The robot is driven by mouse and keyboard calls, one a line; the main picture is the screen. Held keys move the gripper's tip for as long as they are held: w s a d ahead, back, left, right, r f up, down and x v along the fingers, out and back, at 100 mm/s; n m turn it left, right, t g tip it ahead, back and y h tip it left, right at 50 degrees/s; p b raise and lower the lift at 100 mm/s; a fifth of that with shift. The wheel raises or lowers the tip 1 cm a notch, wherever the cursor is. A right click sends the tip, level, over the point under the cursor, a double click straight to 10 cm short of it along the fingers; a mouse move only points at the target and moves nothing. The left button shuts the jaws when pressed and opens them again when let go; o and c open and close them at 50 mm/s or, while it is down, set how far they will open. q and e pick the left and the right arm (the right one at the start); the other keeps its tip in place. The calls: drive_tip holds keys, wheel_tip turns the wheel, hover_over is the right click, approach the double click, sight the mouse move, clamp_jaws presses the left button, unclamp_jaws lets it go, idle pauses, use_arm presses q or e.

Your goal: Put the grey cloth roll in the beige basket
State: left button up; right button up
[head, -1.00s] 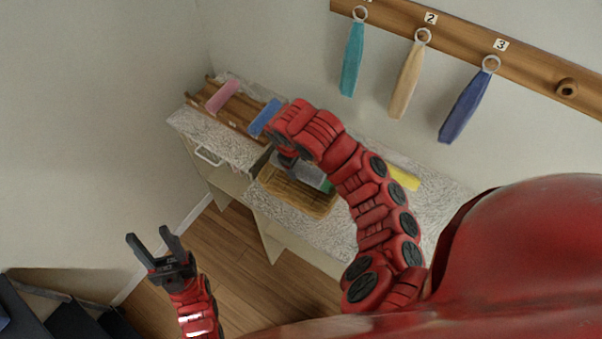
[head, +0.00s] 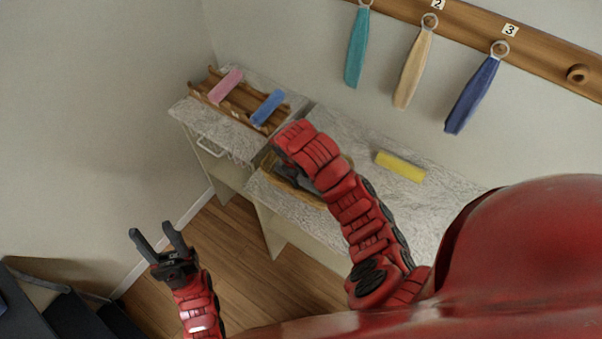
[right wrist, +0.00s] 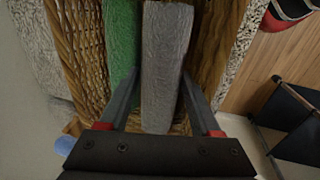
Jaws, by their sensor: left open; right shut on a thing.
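The grey cloth roll (right wrist: 165,60) is between the fingers of my right gripper (right wrist: 162,88), which is shut on it. In the right wrist view the roll lies within the outline of the beige wicker basket (right wrist: 88,40), beside a green roll (right wrist: 120,40). I cannot tell whether it touches the basket's bottom. In the head view my right arm hides most of the basket (head: 297,196), the roll and the right gripper's fingertips. My left gripper (head: 151,231) is open and empty, away from the counter at the lower left.
A wooden rack (head: 232,110) holds a pink roll (head: 225,86) and a blue roll (head: 267,107). A yellow roll (head: 400,166) lies on the counter (head: 350,140). Teal, tan and blue towels hang from a wall rail (head: 470,30). Dark steps (head: 45,310) are at lower left.

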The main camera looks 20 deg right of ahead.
drive_tip(key=shift+f+b, duration=0.4)
drive_tip(key=shift+f, duration=0.15)
drive_tip(key=o, duration=1.1)
drive_tip(key=shift+r, duration=0.15)
